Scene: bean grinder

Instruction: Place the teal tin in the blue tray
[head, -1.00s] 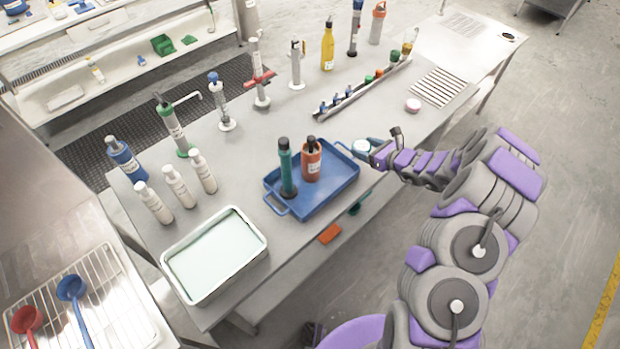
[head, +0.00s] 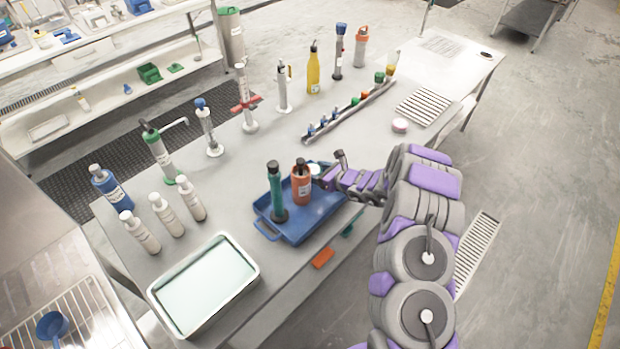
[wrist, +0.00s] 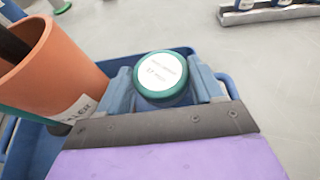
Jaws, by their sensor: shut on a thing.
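The teal tin, with a white labelled lid and teal rim (wrist: 163,77), is gripped between both fingers of my gripper (wrist: 166,88) in the wrist view. In the head view, the tin's pale lid (head: 315,170) shows at the end of my arm, over the back part of the blue tray (head: 325,218) and close to the orange container. How high the tin is above the tray floor cannot be told. My gripper's fingers are mostly hidden by my arm in the head view.
In the tray stand a teal bottle (head: 278,195) with a dark cap and an orange container (head: 302,188), which is just left of my gripper in the wrist view. A pale basin (head: 205,288) is at the table's front left. The tray's front right is clear.

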